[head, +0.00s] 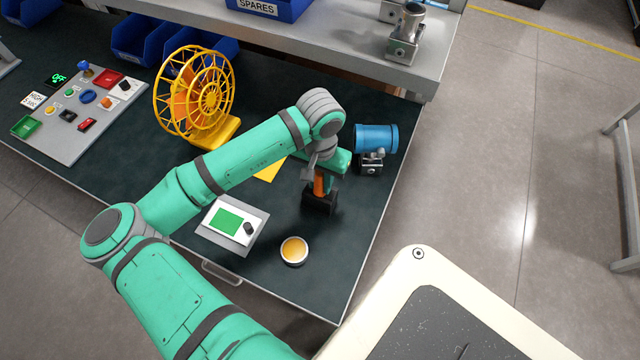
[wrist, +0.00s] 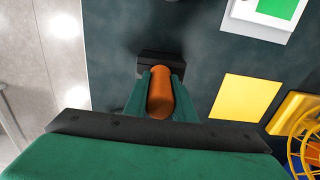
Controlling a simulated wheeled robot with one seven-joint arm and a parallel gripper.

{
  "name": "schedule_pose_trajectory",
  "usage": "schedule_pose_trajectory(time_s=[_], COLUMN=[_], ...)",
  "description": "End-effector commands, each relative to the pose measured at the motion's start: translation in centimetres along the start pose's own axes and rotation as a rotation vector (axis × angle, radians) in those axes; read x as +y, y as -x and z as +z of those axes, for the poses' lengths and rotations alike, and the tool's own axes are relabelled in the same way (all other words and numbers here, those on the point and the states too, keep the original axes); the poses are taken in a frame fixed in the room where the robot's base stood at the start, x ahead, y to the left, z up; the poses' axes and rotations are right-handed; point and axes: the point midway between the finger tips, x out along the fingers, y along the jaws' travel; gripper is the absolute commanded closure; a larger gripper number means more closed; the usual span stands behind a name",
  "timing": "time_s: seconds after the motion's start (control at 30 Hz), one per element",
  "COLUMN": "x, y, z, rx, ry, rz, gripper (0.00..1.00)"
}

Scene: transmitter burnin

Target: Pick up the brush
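The brush has an orange handle (head: 319,184) and a dark block-shaped head (head: 320,202). It stands upright near the right part of the dark bench. In the wrist view the orange handle (wrist: 161,95) lies between the two green fingers of my gripper (wrist: 161,85), with no clear gap on either side. The dark head (wrist: 158,62) shows beyond the fingertips. My gripper looks shut on the handle. I cannot tell whether the head touches the bench top. In the head view the fingers are mostly hidden by the wrist.
A blue cylinder on a metal mount (head: 376,139) stands close to the right. A small cup of amber contents (head: 294,250) and a white device with a green screen (head: 232,222) lie nearer. A yellow sheet (wrist: 245,97) and a yellow wheel (head: 207,88) are to the left in the head view.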

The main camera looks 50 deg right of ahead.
Motion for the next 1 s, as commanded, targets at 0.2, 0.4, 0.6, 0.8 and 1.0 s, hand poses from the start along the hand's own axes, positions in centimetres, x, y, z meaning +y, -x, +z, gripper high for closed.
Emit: schedule_pose_trajectory(time_s=[0.2, 0.4, 0.6, 0.8, 1.0], x=[0.0, 0.0, 0.0, 0.0, 0.0], y=[0.1, 1.7, 5.5, 8.6, 10.0], z=[0.0, -0.1, -0.1, -0.1, 0.0], rx=[0.000, 0.001, 0.002, 0.002, 0.001], ry=[0.000, -0.001, -0.002, -0.001, -0.001], rz=[0.000, -0.001, -0.001, -0.002, -0.002], gripper=[0.99, 0.99, 0.99, 0.99, 0.99])
